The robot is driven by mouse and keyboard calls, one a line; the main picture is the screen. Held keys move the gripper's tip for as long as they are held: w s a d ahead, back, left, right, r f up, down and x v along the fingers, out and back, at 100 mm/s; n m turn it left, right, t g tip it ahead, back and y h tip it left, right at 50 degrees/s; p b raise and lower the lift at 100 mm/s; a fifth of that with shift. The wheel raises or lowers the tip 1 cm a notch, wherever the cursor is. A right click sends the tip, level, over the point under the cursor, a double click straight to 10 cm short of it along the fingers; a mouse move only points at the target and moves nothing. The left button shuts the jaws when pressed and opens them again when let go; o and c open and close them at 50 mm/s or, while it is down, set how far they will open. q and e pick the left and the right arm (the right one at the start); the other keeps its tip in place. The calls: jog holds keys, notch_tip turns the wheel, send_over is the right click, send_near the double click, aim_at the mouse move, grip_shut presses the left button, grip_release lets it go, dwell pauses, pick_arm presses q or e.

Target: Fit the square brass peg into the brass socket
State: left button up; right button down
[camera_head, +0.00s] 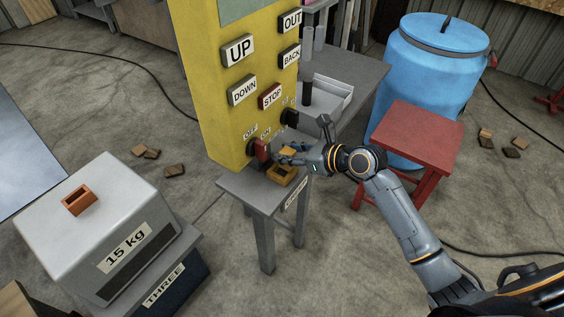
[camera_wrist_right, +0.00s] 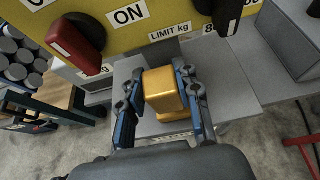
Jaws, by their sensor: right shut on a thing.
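The square brass peg (camera_wrist_right: 162,90) is a golden block between the two blue fingers of my right gripper (camera_wrist_right: 162,100) in the wrist view. The gripper is shut on it. The brass socket (camera_head: 281,174) is a square golden block with a dark opening, on the small grey table in the head view. In that view my right gripper (camera_head: 288,155) is just behind the socket, close to the yellow panel. In the wrist view a golden edge (camera_wrist_right: 174,116) shows below the peg; I cannot tell whether they touch. My left gripper is not in view.
The yellow panel (camera_head: 208,75) with a red lever (camera_head: 262,150) and black knob (camera_head: 291,117) stands close behind the grey table (camera_head: 238,184). A red stool (camera_head: 418,133) and blue barrel (camera_head: 435,70) stand right. A grey 15 kg box (camera_head: 60,235) carries an orange hollow block (camera_head: 80,200).

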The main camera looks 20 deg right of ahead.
aim_at(283, 166)
jog(key=shift+w+a+f, duration=0.3)
jog(key=shift+w+f, duration=0.3)
jog(key=shift+f, duration=0.1)
jog(key=shift+s+a+f, duration=0.1)
jog(key=shift+f, duration=1)
jog(key=shift+s+a+f, duration=0.1)
jog(key=shift+f, duration=0.95)
jog(key=c, duration=1)
grip_release()
jog(key=shift+w+f, duration=0.15)
jog(key=shift+o, duration=0.2)
jog(key=shift+w+d, duration=0.1)
jog(key=shift+w, duration=0.05)
jog(key=shift+r, duration=0.3)
